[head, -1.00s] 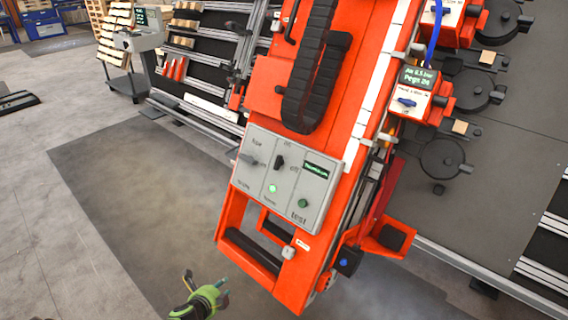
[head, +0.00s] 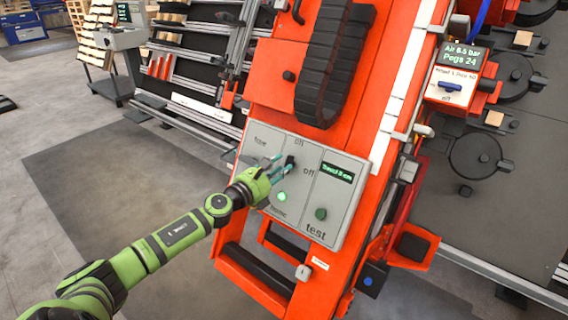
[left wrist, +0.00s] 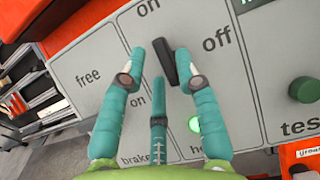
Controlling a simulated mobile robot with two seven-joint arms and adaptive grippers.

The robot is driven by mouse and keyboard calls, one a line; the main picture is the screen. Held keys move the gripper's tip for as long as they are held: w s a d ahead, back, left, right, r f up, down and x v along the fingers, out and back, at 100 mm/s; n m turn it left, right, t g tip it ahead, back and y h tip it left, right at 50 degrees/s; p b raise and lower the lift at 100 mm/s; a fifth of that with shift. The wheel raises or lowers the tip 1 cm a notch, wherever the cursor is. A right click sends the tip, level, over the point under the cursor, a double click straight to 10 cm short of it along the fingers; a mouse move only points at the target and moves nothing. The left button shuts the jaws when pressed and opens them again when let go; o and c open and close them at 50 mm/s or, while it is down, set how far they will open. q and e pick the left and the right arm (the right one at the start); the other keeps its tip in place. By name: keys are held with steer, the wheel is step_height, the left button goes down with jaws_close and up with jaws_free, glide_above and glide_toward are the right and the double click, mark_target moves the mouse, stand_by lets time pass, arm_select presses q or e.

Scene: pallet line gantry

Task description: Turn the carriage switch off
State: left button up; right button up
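The carriage switch, a black lever, is on the grey control panel (head: 345,200) of the orange carriage. In the left wrist view the lever (left wrist: 163,62) stands nearly upright, its top end toward the "on" label, with "off" to its right. My left gripper (head: 274,167) is at the panel. In the left wrist view its teal fingers (left wrist: 160,55) are open, one on each side of the lever; the right finger is closer. I cannot tell whether it touches. The gripper partly covers the panel's left section, marked "free" and "brake". My right gripper is not in view.
A lit green lamp (head: 282,197) is below the switch, and a green test button (head: 320,213) is to its lower right. A small display (head: 338,172) is above the button. A separate box with a blue lever (head: 450,86) is at the right. Open floor is at left.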

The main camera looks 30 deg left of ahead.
arm_select(q)
steer(key=shift+w+d, duration=0.1)
steer(key=shift+w, duration=1.2)
jaws_close()
